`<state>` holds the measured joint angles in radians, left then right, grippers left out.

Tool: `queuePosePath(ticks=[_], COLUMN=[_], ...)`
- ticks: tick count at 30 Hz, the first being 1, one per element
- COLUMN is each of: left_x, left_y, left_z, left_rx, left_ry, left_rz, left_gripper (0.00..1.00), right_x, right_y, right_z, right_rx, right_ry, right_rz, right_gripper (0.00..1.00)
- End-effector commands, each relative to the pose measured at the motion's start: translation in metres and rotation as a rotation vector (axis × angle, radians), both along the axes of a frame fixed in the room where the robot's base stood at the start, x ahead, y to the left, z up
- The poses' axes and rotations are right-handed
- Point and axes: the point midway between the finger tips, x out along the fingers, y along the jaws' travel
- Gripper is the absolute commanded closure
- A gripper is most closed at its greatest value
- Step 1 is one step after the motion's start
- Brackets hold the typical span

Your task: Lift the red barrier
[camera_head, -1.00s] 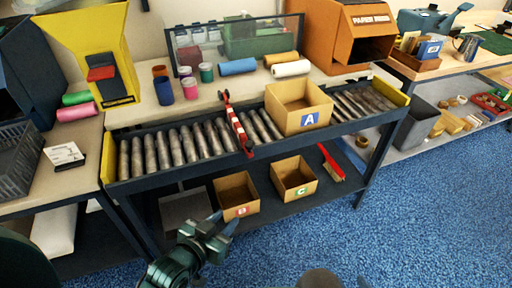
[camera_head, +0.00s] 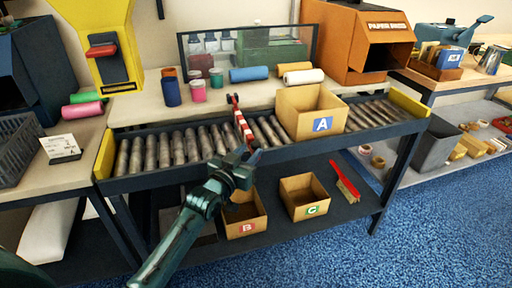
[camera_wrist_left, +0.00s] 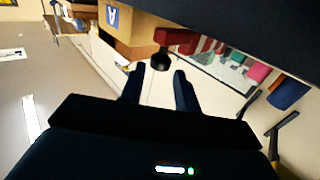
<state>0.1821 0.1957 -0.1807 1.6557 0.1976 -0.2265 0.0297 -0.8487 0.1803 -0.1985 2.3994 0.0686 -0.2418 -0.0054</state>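The red-and-white striped barrier (camera_head: 242,128) lies across the roller conveyor, left of carton A. Its far end is at the conveyor's back edge. My left gripper (camera_head: 247,157) is at its near end, by the conveyor's front rail, and partly covers that end. In the left wrist view the two fingers of my left gripper (camera_wrist_left: 159,88) are apart with nothing between them. The red end of the barrier (camera_wrist_left: 178,38) and a black knob (camera_wrist_left: 160,62) show just beyond the fingertips. I cannot tell whether they touch. My right gripper is not in view.
Carton A (camera_head: 322,123) stands on the rollers right of the barrier. Cartons B (camera_head: 246,226) and C (camera_head: 304,197) and a red brush (camera_head: 346,181) are on the shelf below. Rollers (camera_head: 165,150) left of the barrier are bare.

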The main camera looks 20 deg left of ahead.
Motion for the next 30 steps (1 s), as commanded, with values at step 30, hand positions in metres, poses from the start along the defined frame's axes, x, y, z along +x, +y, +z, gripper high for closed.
queuePosePath(ticks=[30], left_x=[0.046], left_y=[-0.009], left_z=[-0.001], left_rx=[-0.001], left_ry=[0.001], left_rz=[0.000], left_gripper=[0.95], right_x=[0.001], right_y=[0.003], right_z=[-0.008], right_rx=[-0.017], right_ry=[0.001], right_rz=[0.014], right_gripper=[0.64])
